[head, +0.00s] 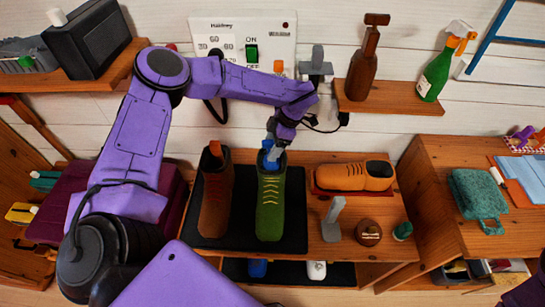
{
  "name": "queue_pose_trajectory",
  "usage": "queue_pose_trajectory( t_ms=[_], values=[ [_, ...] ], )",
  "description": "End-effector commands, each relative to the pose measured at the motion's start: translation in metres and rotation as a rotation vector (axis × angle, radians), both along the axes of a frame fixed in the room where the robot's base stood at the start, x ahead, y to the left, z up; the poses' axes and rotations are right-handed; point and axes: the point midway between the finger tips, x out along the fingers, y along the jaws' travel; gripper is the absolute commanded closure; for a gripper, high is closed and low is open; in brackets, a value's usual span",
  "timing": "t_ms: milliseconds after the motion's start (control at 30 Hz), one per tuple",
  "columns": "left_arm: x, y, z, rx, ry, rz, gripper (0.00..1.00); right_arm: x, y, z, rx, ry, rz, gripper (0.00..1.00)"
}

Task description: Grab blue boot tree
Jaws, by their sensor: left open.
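A green boot (270,207) with yellow laces stands on a black mat (294,222) on the wooden bench. A blue boot tree (272,159) sticks up from the boot's opening. My left gripper (272,148) comes down from above and is right at the top of the blue boot tree. It is open, with the blue piece at its fingertips; whether the fingers touch it is too small to tell. My right gripper is not in view.
A brown boot (216,192) with an orange-brown top stands just left of the green one. An orange shoe (355,176) lies in a red tray at right. A grey upright tool (332,218) and a round brown tin (368,232) stand in front of it. A wall shelf (385,104) holds bottles.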

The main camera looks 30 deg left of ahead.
Motion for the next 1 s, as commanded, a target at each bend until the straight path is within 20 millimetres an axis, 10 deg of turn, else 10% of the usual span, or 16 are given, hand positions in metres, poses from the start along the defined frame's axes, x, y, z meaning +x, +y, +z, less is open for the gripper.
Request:
queue_pose_trajectory(
  t_ms=[67,267,667,1000],
  values=[
    [0.0,0.0,0.0,0.0,0.0,0.0,0.34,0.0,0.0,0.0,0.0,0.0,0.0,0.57],
    [0.0,0.0,0.0,0.0,0.0,0.0,0.99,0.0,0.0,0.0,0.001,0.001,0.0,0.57],
    [0.001,0.0,0.006,0.0,-0.003,0.0,1.0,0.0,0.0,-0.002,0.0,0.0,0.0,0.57],
    [0.002,0.0,0.068,0.0,-0.006,0.001,1.0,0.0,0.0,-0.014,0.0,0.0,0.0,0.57]
  ],
)
